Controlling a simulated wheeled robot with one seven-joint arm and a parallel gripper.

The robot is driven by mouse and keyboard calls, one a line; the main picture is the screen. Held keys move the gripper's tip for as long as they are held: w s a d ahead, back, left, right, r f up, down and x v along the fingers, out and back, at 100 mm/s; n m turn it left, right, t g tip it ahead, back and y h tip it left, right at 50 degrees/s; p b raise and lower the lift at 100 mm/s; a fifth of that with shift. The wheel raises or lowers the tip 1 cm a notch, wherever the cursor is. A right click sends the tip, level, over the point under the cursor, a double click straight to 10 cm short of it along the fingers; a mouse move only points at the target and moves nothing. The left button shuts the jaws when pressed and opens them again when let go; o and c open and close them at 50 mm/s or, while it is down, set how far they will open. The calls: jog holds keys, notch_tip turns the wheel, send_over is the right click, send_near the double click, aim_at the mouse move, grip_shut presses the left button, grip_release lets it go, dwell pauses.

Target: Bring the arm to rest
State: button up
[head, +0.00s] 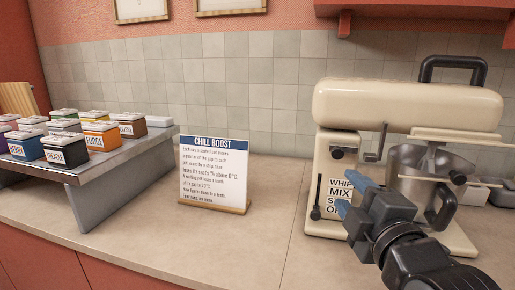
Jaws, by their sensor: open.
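My gripper (352,196) is in the lower right of the head view, with its two blue fingers spread apart and nothing between them. It is in front of a cream stand mixer (405,105) and overlaps the mixer's base in the picture. Whether it touches the mixer cannot be told. My arm reaches in from the bottom right corner.
A metal bowl (418,160) sits under the mixer head. A sign (213,170) reading "CHILL BOOST" stands on the counter (190,245). A raised grey shelf (98,170) at left carries several labelled canisters (101,134). Counter in front of the sign is clear.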

jog(key=s+a+f+m+g+h, duration=0.1)
jog(key=s+f+m, duration=0.5)
jog(key=s+f, duration=0.3)
jog(key=s+f+m+g+h, duration=0.1)
jog(key=s+f+m, duration=0.5)
jog(key=s, duration=0.6)
jog(key=s+d+f+m, duration=0.1)
jog(key=s+d+m, duration=0.1)
jog(key=s, duration=0.8)
jog(key=s+d+f+m+g, duration=0.1)
jog(key=s+d+m, duration=0.1)
jog(key=s, duration=0.9)
jog(key=shift+d+m, duration=0.25)
jog(key=shift+m, duration=0.05)
